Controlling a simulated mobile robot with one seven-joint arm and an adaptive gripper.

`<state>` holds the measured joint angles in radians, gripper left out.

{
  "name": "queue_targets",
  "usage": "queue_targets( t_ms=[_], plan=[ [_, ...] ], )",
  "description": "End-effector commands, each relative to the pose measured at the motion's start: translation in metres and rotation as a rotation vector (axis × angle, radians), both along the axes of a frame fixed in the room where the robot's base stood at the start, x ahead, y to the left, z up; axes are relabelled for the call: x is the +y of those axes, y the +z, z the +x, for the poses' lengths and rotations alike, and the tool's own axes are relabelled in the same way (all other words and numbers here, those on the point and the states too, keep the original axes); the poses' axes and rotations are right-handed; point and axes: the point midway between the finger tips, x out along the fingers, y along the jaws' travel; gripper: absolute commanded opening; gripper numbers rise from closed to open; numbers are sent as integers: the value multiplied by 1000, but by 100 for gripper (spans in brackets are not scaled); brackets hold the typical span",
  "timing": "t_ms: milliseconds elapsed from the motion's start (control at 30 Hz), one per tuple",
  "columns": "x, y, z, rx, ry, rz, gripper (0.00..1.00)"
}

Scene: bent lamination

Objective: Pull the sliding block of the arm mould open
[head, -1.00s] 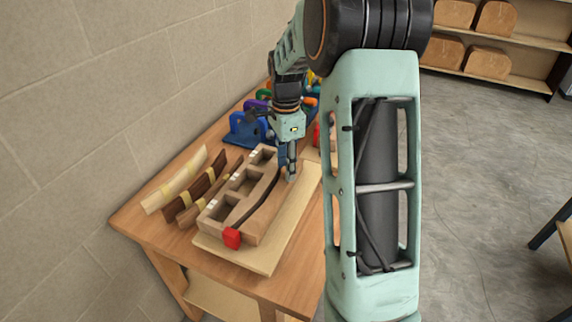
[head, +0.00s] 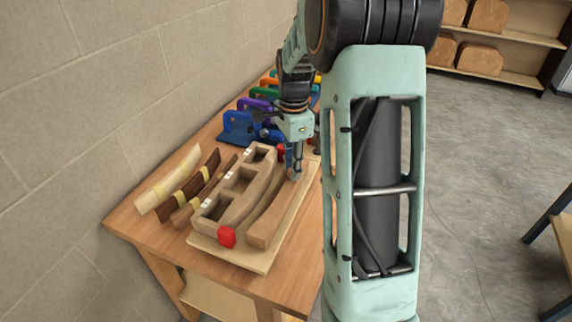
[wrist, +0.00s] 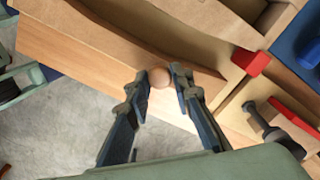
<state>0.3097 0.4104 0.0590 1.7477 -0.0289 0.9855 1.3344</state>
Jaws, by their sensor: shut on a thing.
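The arm mould lies on a light base board (head: 205,246). Its fixed block (head: 240,205) has several open pockets and red end pieces (head: 228,237). The curved sliding block (head: 266,222) lies to its right, with a visible gap between the curved faces. In the wrist view the sliding block (wrist: 95,52) runs across the upper left, with a round wooden knob (wrist: 159,77) on its near side. My gripper (head: 293,177) is low at the block's far right side. In the wrist view my gripper (wrist: 161,78) has its fingers shut on either side of the knob.
Curved wood strips (head: 165,182) lie left of the mould, near the wall. A blue clamp (head: 238,130) and other coloured ones stand behind it. The bench (head: 285,270) has a narrow clear strip at its front and right edge. Open floor (head: 480,170) lies to the right.

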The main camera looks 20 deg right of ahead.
Motion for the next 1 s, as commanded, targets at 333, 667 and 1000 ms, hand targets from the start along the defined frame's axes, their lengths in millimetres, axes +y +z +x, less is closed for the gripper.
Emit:
queue_targets(
  t_ms=[333,667,1000],
  plan=[
    [1,1,1,-2,0,0,38],
    [0,9,2,-5,0,-1,38],
    [1,76,2,-7,1,-2,38]
  ],
)
